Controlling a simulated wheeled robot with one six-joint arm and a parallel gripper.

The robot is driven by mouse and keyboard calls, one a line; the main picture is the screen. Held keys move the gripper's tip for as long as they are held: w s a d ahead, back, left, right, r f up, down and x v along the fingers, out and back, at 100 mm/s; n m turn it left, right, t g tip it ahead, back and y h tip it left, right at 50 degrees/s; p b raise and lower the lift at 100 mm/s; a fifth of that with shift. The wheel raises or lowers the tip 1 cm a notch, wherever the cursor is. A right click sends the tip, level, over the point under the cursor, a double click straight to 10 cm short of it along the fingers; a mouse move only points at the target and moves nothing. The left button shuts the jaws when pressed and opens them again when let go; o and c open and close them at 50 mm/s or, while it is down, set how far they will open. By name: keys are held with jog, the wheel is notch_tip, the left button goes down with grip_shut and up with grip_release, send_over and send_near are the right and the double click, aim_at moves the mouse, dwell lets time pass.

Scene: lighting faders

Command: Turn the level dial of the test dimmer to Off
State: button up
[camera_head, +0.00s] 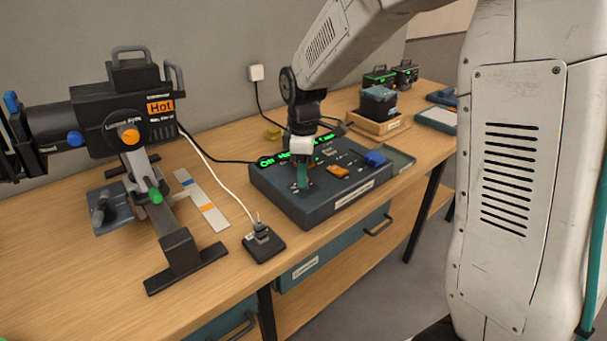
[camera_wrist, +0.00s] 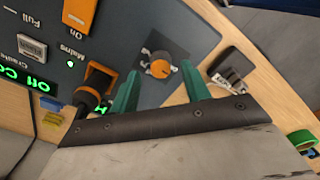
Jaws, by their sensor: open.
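The test dimmer (camera_head: 325,205) is a dark blue box on the bench with labelled controls on its sloped top. Its level dial is a small orange-topped knob (camera_wrist: 160,68) on a dark plate in the wrist view. I cannot read its setting for sure. In the head view my gripper's fingers hide it. My gripper (camera_head: 302,178) points down over the near left part of the panel. Its two teal fingers stand apart in the wrist view (camera_wrist: 161,72), with the dial showing between their tips. Whether they touch it is unclear.
A green display (camera_wrist: 30,84) on the panel shows "Off" and cut-off text. An orange switch (camera_wrist: 80,12) and a blue part (camera_head: 375,158) sit on the panel. A lamp marked "Hot" (camera_head: 125,110) stands further left.

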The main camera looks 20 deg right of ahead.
notch_tip(320, 180, up, 6)
jog(key=shift+r, duration=0.1)
dwell(0.5)
jog(key=shift+s+m, duration=0.25)
jog(key=shift+m, duration=0.45)
jog(key=s+d+r+m, duration=0.1)
jog(key=s+m, duration=0.4)
jog(key=s, duration=0.9)
jog(key=s+d+r+m+t, duration=0.1)
jog(key=s+r+m, duration=0.3)
jog(key=s, duration=1.1)
jog(key=shift+s+d+m, duration=0.3)
jog(key=shift+d+m, duration=0.3)
jog(key=shift+m, duration=0.6)
